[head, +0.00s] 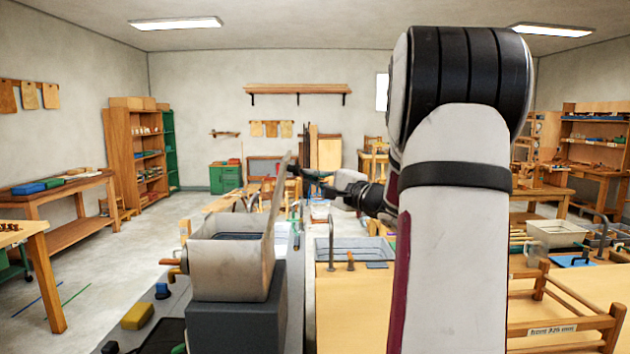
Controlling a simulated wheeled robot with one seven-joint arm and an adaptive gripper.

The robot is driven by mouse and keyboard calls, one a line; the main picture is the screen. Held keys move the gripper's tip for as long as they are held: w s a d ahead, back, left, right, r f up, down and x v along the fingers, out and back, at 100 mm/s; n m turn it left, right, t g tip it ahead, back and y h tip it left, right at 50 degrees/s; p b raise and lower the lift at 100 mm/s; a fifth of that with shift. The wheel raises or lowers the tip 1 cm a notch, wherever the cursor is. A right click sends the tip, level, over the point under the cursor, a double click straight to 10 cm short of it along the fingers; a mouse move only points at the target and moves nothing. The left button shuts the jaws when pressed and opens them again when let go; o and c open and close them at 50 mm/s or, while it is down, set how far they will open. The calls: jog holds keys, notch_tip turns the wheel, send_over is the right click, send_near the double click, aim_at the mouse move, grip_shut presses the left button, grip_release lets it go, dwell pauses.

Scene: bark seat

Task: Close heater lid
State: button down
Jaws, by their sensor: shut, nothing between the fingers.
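The heater (230,268) is an open-topped, worn pale metal box on a dark grey block, left of centre in the head view. Its lid (277,200) stands up steeply along the box's right side, seen nearly edge-on. My gripper (294,169) is dark and small in the picture, shut and empty, just right of the lid's upper edge. I cannot tell whether the fingertips touch the lid. My arm comes in from the right and hides much of the scene behind it.
A grey sink basin (352,250) with a tap (331,243) is set in the wooden bench right of the heater. A yellow block (138,316) lies front left. A wooden frame (565,325) stands at lower right. Open floor lies to the left.

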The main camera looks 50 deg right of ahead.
jog(key=w+a+r+n+g+p, duration=0.1)
jog(key=w+a+r+n+g, duration=0.45)
jog(key=w+a, duration=0.3)
jog(key=w+a+f+n+g+h+p, duration=0.3)
jog(key=w+a+f+g, duration=0.4)
jog(key=w+f, duration=0.3)
jog(key=shift+w+a+f+n+g+h, duration=0.2)
jog(key=shift+w+a+n+g+h, duration=0.15)
jog(key=shift+w+a+n+h, duration=0.45)
jog(key=shift+s+d, duration=0.2)
jog(key=shift+s, duration=0.05)
dwell(0.4)
